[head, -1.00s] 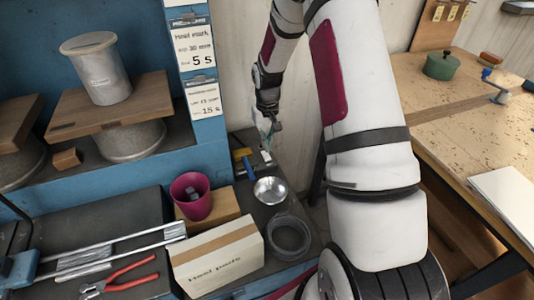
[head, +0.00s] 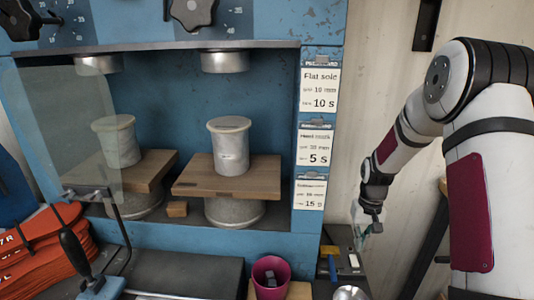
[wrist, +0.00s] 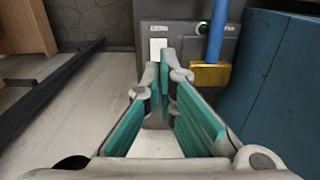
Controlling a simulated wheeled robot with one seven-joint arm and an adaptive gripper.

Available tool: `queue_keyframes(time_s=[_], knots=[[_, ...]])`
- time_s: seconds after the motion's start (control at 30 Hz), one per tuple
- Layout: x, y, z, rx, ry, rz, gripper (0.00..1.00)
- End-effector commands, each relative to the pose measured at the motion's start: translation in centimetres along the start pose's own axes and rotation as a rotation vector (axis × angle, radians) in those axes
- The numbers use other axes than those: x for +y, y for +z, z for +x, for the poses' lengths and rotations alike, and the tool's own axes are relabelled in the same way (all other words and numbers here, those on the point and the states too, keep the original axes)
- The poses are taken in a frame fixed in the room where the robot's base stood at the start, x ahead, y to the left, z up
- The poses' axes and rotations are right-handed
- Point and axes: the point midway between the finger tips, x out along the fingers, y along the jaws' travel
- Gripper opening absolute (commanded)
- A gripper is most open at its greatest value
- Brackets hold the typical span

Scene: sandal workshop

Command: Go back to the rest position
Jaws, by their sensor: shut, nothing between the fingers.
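My gripper (head: 364,226) hangs at the end of my arm on the right side of the head view, beside the right edge of the blue press. In the wrist view my gripper (wrist: 168,75) shows its teal finger pads, with the tips together and nothing between them. Beyond the tips is a dark grey box (wrist: 187,50) with a white label and a blue-handled tool with a brass-coloured block (wrist: 210,76). I cannot tell the exact gap between the fingertips and the box.
The blue press (head: 330,60) holds pale cylinders (head: 229,146) on wooden boards (head: 228,176). Orange soles (head: 40,255) lie at left. A pale wall is behind my arm.

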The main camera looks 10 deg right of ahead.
Motion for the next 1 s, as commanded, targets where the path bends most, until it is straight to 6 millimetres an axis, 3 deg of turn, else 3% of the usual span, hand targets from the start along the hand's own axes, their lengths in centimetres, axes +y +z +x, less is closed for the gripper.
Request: queue_keyframes(time_s=[0.23, 0.5, 0.8, 1.0], knots=[[-2.4, 2.8, -9.3, 0.065, 0.027, -0.040, 0.00], [-5.3, 9.3, -19.0, 0.142, 0.044, -0.081, 0.00], [-7.5, 18.5, -26.0, 0.231, 0.036, -0.122, 0.00], [-8.4, 25.0, -28.4, 0.289, 0.015, -0.151, 0.00]])
